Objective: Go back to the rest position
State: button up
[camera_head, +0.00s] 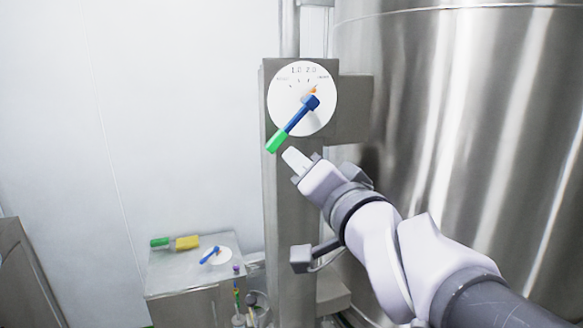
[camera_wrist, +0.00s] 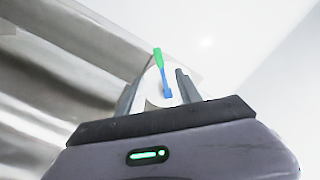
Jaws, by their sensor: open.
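A round white dial (camera_head: 285,92) with printed marks and an orange spot is mounted on a grey post. Its blue lever (camera_head: 298,118) has a green end (camera_head: 277,142) that points down and left in the head view. My gripper (camera_head: 296,160) is just below and right of the green end, with a small gap in the picture. In the wrist view my gripper (camera_wrist: 157,88) has its two fingers apart, and the dial and the lever (camera_wrist: 160,62) show between and beyond them. Nothing is seen held in it.
A large steel vessel (camera_head: 450,90) stands to the right, close behind my arm. A low grey table (camera_head: 180,275) at lower left bears a green-and-yellow object (camera_head: 176,243) and a white disc with a blue lever (camera_head: 216,256). Slim items (camera_head: 237,290) stand beside it. The white wall side is clear.

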jog(key=s+d+f+m+g+h+b, duration=0.1)
jog(key=s+d+f+g+h+b, duration=0.25)
jog(key=f+b, duration=0.85)
jog(key=s+d+f+g+h+b, duration=0.15)
jog(key=s+d+f+b, duration=0.35)
jog(key=f, duration=1.3)
jog(key=s+f+g+b, duration=0.2)
jog(key=s+f+b, duration=0.2)
jog(key=f, duration=0.4)
jog(key=s+a+f+n+g+y+b, duration=0.1)
jog(key=s+f+g+b, duration=0.1)
jog(key=s+f+b, duration=0.3)
jog(key=s+a+f+n+g+b, duration=0.1)
jog(key=s+f+b, duration=0.3)
jog(key=f, duration=0.8)
jog(key=shift+s+a+f+g+b, duration=0.2)
jog(key=shift+s+f+g+b, duration=0.1)
jog(key=shift+s+g, duration=0.35)
